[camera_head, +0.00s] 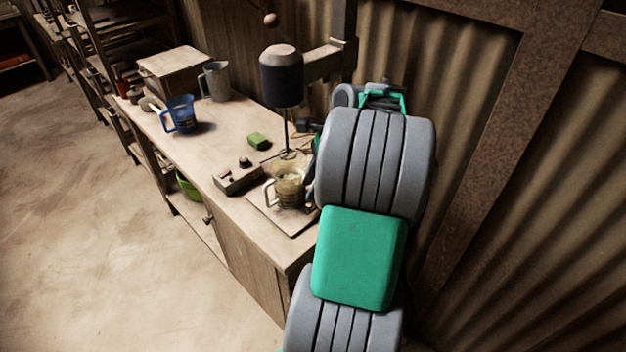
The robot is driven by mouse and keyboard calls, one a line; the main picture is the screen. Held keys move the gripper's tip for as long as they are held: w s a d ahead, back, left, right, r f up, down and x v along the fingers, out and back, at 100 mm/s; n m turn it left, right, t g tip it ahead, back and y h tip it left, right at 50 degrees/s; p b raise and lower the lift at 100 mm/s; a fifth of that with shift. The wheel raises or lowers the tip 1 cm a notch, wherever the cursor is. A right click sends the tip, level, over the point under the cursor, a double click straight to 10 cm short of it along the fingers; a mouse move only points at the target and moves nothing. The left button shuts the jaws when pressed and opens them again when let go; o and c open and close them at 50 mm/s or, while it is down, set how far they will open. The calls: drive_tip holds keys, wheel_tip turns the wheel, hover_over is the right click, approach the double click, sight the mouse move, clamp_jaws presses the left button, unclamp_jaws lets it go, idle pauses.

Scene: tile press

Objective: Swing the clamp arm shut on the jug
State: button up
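A see-through, yellowish jug (290,187) with a handle on its left stands upright on a flat board (293,222) at the near end of the bench. I cannot make out the clamp arm for certain; a small dark part shows at the jug's right side. My grey and green arm covers the area right of the jug. My gripper is hidden behind the arm, so its fingers and their contact do not show.
A control box (239,175) with a knob sits left of the jug, and a green sponge (259,141) behind it. A blue jug (182,114), a grey jug (215,81) and a wooden box (173,69) stand farther back. Corrugated wall is close on the right; open floor lies left.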

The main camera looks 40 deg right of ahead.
sight(309, 204)
drive_tip(key=f, duration=0.2)
drive_tip(key=f+m, duration=0.1)
drive_tip(key=f, duration=0.1)
drive_tip(key=f+m+b, duration=0.1)
drive_tip(key=f, duration=0.1)
drive_tip(key=shift+w+d+f, duration=0.3)
drive_tip(key=shift+d, duration=0.05)
drive_tip(key=shift+c, duration=0.2)
clamp_jaws()
idle(1.0)
